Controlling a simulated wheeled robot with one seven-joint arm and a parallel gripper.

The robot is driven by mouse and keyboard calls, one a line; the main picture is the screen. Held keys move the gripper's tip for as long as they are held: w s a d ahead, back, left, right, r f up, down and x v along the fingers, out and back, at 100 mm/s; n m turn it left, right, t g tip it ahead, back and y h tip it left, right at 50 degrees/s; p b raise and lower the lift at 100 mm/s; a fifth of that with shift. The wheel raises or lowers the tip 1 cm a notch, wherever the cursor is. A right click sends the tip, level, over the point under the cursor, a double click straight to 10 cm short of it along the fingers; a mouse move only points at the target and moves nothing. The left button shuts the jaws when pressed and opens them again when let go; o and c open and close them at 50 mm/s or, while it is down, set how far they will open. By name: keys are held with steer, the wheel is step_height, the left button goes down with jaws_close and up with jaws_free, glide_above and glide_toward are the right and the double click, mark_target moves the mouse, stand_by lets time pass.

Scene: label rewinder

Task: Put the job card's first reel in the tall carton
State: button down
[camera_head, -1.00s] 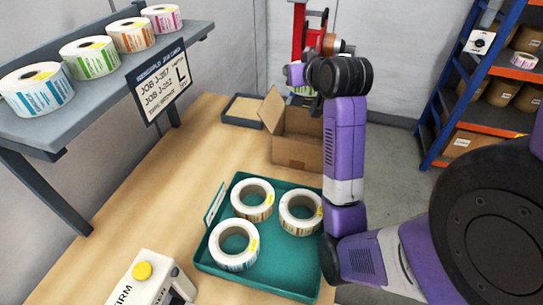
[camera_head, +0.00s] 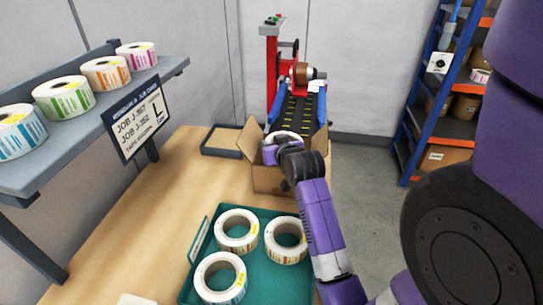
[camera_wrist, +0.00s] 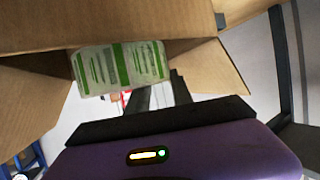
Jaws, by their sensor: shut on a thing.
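My gripper (camera_head: 284,143) is shut on a white label reel (camera_head: 287,136) at the mouth of the open tall carton (camera_head: 268,181). In the wrist view the held reel (camera_wrist: 120,66) shows green stripes and sits between the carton's cardboard flaps (camera_wrist: 110,22). Whether it is below the rim is hard to tell. My wrist partly hides the carton's opening and its right side. The job card (camera_head: 138,120) hangs at the shelf's front edge with two job lines and a large L; its small print is not clear.
A teal tray (camera_head: 262,290) with three reels stands in front of the carton. A shallow dark tray (camera_head: 221,141) lies left of it. Several coloured reels stand on the shelf (camera_head: 118,87). The red rewinder (camera_head: 271,70) and its conveyor stand behind the carton. Open bench lies left.

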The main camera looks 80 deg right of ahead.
steer(key=shift+f, duration=2.25)
steer(key=shift+f, duration=0.35)
